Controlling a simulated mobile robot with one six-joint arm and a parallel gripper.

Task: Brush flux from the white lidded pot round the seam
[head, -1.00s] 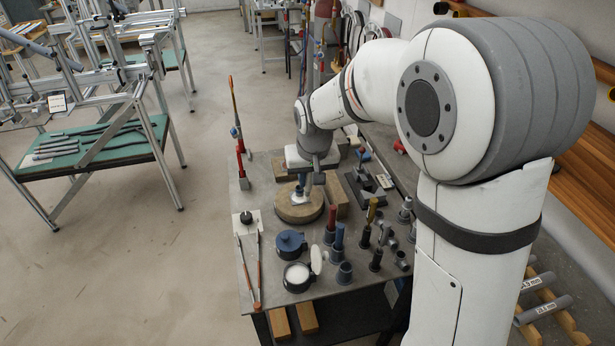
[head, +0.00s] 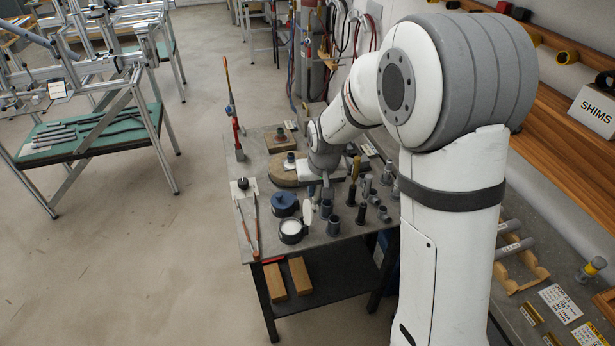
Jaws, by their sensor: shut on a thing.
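The white lidded pot (head: 292,229) stands open near the table's front left, with pale contents showing. Its white lid (head: 307,211) is tilted up at its right side. My gripper (head: 323,187) is above the tool holders, right of the pot and behind it. It is shut on a slim thing that is mostly hidden; I cannot tell its colour. A grey holder (head: 326,209) stands just below it. The workpiece, a short pipe fitting (head: 290,160), stands on a rounded wooden block (head: 284,174) to the left. Its seam is too small to make out.
A blue-lidded pot (head: 285,203) stands behind the open pot. A grey cup (head: 333,226) and several dark holders (head: 361,213) crowd the right. Long-handled tongs (head: 250,225) lie along the left edge. A red upright tool (head: 237,140) stands at the back left corner.

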